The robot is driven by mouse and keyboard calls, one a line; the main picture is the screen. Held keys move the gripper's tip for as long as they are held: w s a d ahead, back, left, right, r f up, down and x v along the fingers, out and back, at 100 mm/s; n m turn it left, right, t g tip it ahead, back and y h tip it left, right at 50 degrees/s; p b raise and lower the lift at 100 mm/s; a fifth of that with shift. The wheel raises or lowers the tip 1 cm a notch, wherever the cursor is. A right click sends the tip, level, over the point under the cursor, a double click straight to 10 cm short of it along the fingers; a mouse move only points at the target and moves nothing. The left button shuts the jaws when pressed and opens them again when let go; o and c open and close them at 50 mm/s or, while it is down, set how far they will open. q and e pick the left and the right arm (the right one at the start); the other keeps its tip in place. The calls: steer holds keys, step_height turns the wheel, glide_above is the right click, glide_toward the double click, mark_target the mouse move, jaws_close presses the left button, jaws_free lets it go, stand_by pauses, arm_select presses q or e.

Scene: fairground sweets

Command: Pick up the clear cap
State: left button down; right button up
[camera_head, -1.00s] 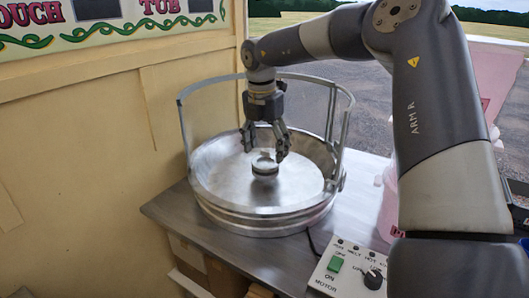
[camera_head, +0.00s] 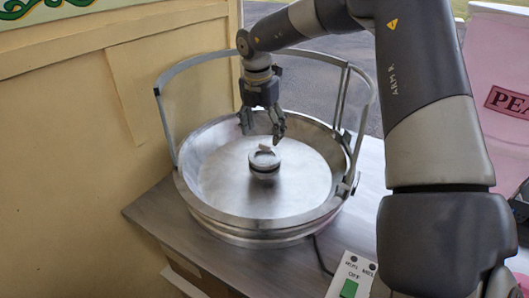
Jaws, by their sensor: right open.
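A round metal spinner head (camera_head: 264,168) stands in the middle of a wide metal pan. A small pale piece shows on its top (camera_head: 265,150); I cannot tell for certain whether it is the clear cap. My right gripper (camera_head: 262,136) hangs above and slightly behind the head, pointing down. Its fingers are spread and empty, one on each side of the head's top in the picture. The fingertips look apart from the head. My left gripper is out of view.
The metal pan (camera_head: 200,205) has a raised rim and a tall guard rail (camera_head: 160,118) around it. It stands on a metal counter (camera_head: 160,212). A control box (camera_head: 352,270) sits at the front right. A yellow wall (camera_head: 70,180) closes off the left side.

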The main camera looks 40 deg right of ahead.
mark_target(265, 145)
steer(key=f, duration=0.1)
steer(key=f+p, duration=0.1)
steer(key=f, duration=0.2)
steer(key=shift+s+d+f, duration=0.1)
steer(key=shift+s+d, duration=0.05)
steer(key=shift+s, duration=0.1)
steer(key=shift+w+d+f, duration=0.1)
steer(key=shift+d+f, duration=0.05)
steer(key=shift+f, duration=0.45)
steer(key=shift+r, duration=0.1)
steer(key=c, duration=1.3)
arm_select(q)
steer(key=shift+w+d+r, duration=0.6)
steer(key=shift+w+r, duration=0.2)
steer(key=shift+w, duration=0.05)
arm_select(e)
steer(key=shift+s, duration=0.25)
steer(key=shift+c, duration=0.7)
